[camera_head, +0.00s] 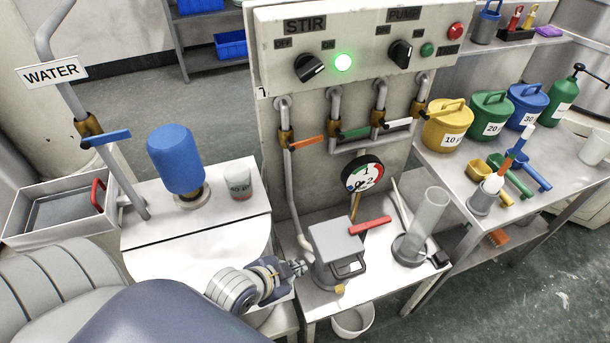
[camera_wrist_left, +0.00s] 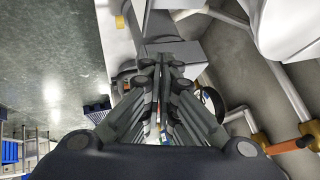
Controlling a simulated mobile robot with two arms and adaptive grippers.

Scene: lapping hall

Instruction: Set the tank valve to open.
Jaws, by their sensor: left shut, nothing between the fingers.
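No valve carries a readable "tank" label, so I cannot tell which one is the tank valve. On the panel's pipes are valves with an orange handle (camera_head: 307,141), a green handle (camera_head: 354,133), a white handle (camera_head: 397,122) and a black handle. A blue handle (camera_head: 107,138) sits on the water pipe. A grey box-like vessel (camera_head: 335,238) has a red lever (camera_head: 370,225) sticking out to the right at its top. My left gripper (camera_head: 302,267) is shut and empty, just left of this vessel. It also shows shut in the left wrist view (camera_wrist_left: 165,60). Contact is unclear. My right gripper is not visible.
The control panel (camera_head: 350,90) has STIR and PUMP knobs and a lit green lamp (camera_head: 343,62). A round gauge (camera_head: 362,173) hangs below. A clear cylinder (camera_head: 428,215) stands right of the vessel. A blue bottle (camera_head: 174,160) stands left. Coloured cans line the right bench.

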